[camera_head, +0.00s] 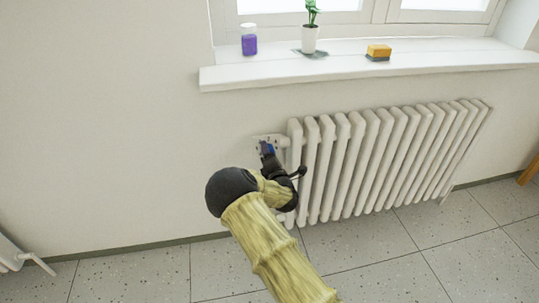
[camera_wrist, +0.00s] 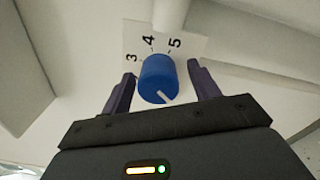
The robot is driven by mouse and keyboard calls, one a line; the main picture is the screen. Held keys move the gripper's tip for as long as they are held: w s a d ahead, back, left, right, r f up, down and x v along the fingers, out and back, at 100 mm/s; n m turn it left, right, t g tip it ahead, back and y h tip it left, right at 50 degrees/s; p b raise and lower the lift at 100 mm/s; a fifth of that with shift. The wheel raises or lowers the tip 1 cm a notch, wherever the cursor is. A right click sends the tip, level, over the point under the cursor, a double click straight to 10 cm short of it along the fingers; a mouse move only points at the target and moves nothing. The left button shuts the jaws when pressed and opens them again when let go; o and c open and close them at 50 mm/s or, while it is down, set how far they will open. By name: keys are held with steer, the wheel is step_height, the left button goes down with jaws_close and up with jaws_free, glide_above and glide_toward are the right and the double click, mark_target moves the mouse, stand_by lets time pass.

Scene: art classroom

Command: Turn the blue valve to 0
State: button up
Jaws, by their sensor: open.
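The blue valve (camera_wrist: 157,76) is a round knob with a white pointer line on its face. It is in front of a white dial plate (camera_wrist: 190,43) with the black numbers 3, 4 and 5 showing along its top in the wrist view. The pointer is on the lower right of the knob, on the side away from those numbers; any number there is hidden. My gripper (camera_wrist: 163,85) is open, with one dark finger on each side of the valve and a gap at both. In the head view, my gripper (camera_head: 267,150) is at the radiator's left end and mostly covers the valve.
A white ribbed radiator (camera_head: 385,160) stands right of the valve. Above it is a windowsill (camera_head: 365,67) with a purple-filled jar (camera_head: 249,41), a potted plant (camera_head: 309,38) and a yellow sponge (camera_head: 379,50). The wall left of the valve is bare.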

steer(key=shift+s, duration=0.1)
steer(key=p+v, duration=0.2)
steer(key=v, duration=1.5)
steer(key=shift+d, duration=0.15)
